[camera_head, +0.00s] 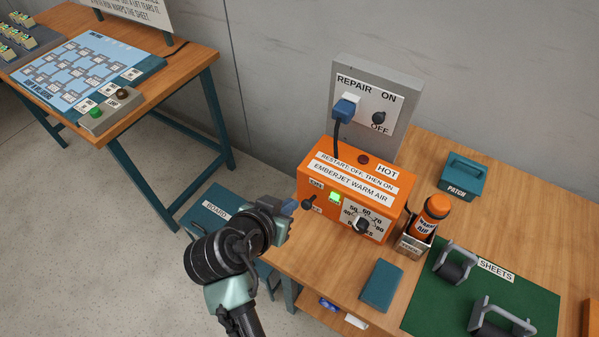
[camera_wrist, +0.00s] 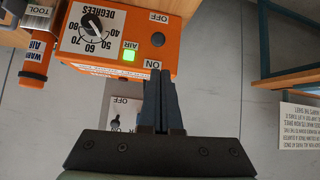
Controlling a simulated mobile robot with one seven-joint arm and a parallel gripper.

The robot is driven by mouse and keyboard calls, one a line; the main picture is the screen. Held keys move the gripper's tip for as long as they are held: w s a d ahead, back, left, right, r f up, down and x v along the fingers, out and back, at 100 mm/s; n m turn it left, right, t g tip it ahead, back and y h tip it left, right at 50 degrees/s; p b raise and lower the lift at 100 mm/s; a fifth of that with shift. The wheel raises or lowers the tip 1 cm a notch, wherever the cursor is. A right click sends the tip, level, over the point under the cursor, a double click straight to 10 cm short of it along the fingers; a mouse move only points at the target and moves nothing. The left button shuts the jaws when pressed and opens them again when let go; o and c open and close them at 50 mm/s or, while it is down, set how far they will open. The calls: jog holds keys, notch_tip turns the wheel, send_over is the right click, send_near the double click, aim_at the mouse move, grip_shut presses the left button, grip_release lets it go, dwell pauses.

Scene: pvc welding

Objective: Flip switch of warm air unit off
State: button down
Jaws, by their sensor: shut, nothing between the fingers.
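The orange warm air unit (camera_head: 312,172) stands on the right bench, with a lit green lamp (camera_head: 335,196) and a degrees dial (camera_head: 361,224). Its dark switch (camera_head: 309,204) is on the left of its front, between the ON label above and the partly hidden OFF label below. I cannot tell which way the lever leans. In the wrist view the unit (camera_wrist: 185,45) appears upside down, with the round switch end (camera_wrist: 157,39) between the two labels. My gripper (camera_head: 289,207) is shut and empty, just left of the switch; its fingertips (camera_wrist: 160,74) appear beside the ON label.
A wall panel (camera_head: 362,90) behind the unit holds a plug (camera_head: 345,108) and a knob (camera_head: 379,118). An orange-capped tool (camera_head: 434,210) in a holder, a teal book-like block (camera_head: 381,286) and a green mat (camera_head: 540,300) lie to the right. A teal board bin (camera_head: 213,208) is left.

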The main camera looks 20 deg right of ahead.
aim_at(310, 202)
jog(key=shift+s+r, duration=0.15)
jog(key=shift+s, duration=0.05)
jog(key=shift+w+d, duration=0.1)
jog(key=p+x, duration=0.1)
jog(key=x, duration=0.9)
jog(key=shift+s+f+b, duration=0.2)
jog(key=shift+b, duration=0.2)
jog(key=shift+f+b, duration=0.15)
jog(key=shift+b, duration=0.2)
jog(key=shift+a, duration=0.25)
